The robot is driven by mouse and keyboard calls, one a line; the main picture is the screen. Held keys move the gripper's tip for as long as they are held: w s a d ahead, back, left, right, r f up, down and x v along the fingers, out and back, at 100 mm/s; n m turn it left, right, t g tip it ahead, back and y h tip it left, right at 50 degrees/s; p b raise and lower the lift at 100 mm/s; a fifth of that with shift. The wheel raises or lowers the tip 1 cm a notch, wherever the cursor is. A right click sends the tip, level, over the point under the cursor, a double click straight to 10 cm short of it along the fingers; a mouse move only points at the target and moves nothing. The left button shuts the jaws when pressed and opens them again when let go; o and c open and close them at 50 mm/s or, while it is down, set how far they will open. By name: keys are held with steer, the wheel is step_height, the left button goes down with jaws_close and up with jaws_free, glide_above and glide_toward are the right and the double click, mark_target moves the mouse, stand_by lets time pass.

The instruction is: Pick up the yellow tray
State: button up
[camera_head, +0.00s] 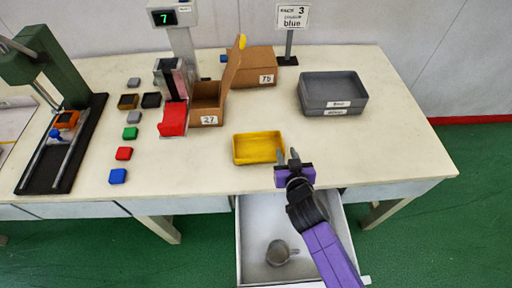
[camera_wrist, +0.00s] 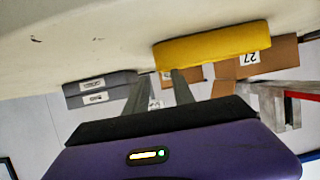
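The yellow tray (camera_head: 258,160) sits flat on the cream table near its front edge, and it looks empty. My gripper (camera_head: 288,154) is at the tray's right end, with its fingers apart. In the head view the left finger overlaps the tray's right rim and the right finger is just outside it. In the wrist view, which looks upside down, the yellow tray (camera_wrist: 212,45) is beyond the fingertips of my gripper (camera_wrist: 161,80). One finger overlaps its side and the other is just past its end. I cannot tell whether either finger touches it.
Stacked grey trays (camera_head: 333,93) stand at the back right. An open cardboard box marked 27 (camera_head: 207,105) and a red scoop-like part (camera_head: 173,119) are behind left. An open drawer (camera_head: 262,225) with a grey cup (camera_head: 279,252) lies below the table edge. Small coloured blocks line the left.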

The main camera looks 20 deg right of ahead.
mark_target(282, 142)
steer(key=shift+p+x, duration=0.55)
steer(key=shift+x, duration=3)
jaws_close()
